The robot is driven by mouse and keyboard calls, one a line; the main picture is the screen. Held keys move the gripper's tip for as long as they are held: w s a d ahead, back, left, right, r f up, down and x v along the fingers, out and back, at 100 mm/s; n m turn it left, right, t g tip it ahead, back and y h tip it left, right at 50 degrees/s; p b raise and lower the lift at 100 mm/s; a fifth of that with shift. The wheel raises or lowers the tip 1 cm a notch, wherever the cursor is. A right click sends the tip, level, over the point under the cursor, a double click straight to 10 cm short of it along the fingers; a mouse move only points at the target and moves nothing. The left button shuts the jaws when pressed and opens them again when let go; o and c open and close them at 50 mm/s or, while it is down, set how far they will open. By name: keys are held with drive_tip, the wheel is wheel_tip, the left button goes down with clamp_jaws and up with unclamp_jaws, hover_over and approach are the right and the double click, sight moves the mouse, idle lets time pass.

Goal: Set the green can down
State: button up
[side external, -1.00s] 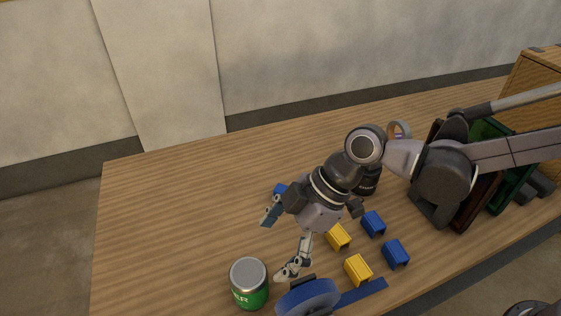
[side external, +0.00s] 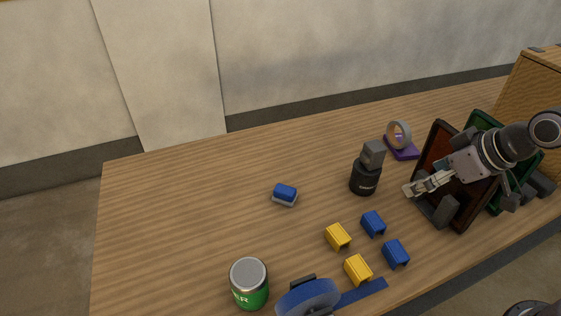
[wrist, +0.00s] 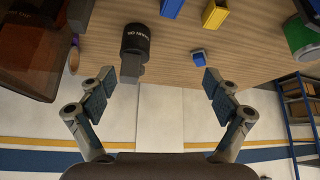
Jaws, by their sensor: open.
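The green can (side external: 250,289) with a grey lid stands upright on the wooden table (side external: 180,215), near its front left in the side view. In the wrist view the can (wrist: 303,36) shows partly at the upper right edge, outside the fingers.
The left area is clear.

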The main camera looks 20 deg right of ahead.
drive_tip(key=s+d+m+h, duration=0.1)
drive_tip(key=s+d+m, duration=0.1)
drive_tip(key=d, duration=0.3)
drive_tip(key=shift+s+d+f+m+t+h, duration=0.15)
drive_tip(key=shift+d+f+m+t+h, duration=0.15)
drive_tip(key=shift+f+m+t, duration=0.15)
drive_tip(key=shift+a, duration=0.1)
idle(0.7)
